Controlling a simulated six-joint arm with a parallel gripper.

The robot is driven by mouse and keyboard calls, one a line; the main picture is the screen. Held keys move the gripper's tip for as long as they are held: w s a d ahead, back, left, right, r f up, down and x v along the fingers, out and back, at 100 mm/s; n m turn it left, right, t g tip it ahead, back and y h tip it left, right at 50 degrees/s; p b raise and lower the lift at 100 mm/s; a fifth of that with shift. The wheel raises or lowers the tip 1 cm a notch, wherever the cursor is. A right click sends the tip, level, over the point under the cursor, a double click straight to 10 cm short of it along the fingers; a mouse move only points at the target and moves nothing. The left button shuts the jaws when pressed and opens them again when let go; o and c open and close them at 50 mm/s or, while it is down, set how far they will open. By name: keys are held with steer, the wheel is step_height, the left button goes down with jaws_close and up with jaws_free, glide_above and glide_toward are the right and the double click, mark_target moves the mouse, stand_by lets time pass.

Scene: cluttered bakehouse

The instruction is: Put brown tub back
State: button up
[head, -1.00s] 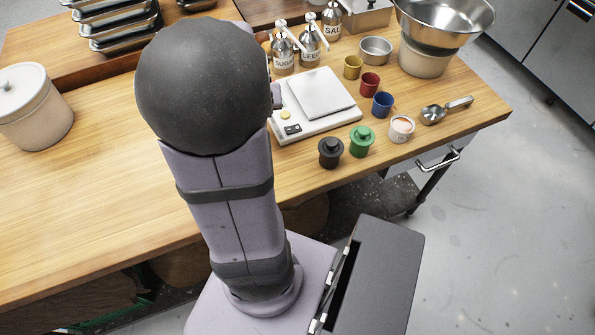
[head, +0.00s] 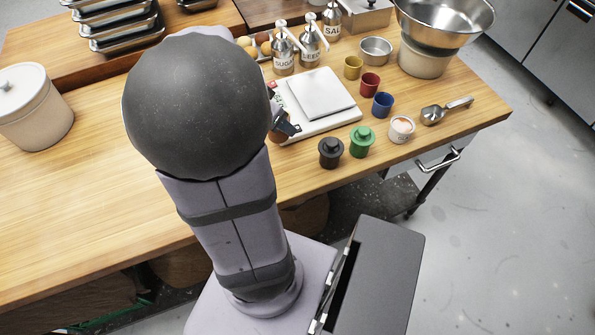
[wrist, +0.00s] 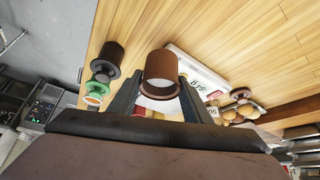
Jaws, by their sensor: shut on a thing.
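The brown tub (wrist: 161,66) is between the two fingers of my gripper (wrist: 160,92) in the wrist view, its open end facing the camera. My gripper is shut on it. In the head view my gripper (head: 284,123) shows at the left front corner of the white scale, partly hidden by my arm. Only a small brown bit of the tub (head: 277,137) shows below it. I cannot tell whether the tub touches the table. A black lidded tub (head: 331,152) and a green lidded tub (head: 361,141) stand to its right.
The white scale (head: 325,121) is right beside my gripper. Blue (head: 383,104), red (head: 370,83) and yellow (head: 353,67) cups stand right of it, with a white cup (head: 401,128) and a metal scoop (head: 434,114). Eggs (head: 247,45) and pump bottles (head: 283,54) are behind.

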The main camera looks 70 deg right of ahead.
steer(key=s+a+r+m+g+y, duration=0.2)
steer(key=s+m, duration=0.4)
steer(key=m, duration=0.6)
steer(key=shift+s+a+r+g+y, duration=0.15)
steer(key=shift+s+a+g+y, duration=0.1)
steer(key=shift+a+g+y, duration=0.8)
steer(key=shift+d+f+p, duration=0.15)
steer(key=shift+f+p, duration=0.65)
steer(key=shift+f, duration=4.2)
steer(key=shift+f, duration=0.2)
steer(key=o, duration=1.2)
steer(key=shift+r, duration=0.1)
steer(key=shift+r, duration=0.15)
steer(key=b+v, duration=0.1)
steer(key=v, duration=1.1)
steer(key=shift+s+d+r+b, duration=0.1)
steer(key=shift+d+b, duration=0.1)
steer(key=shift+b, duration=0.1)
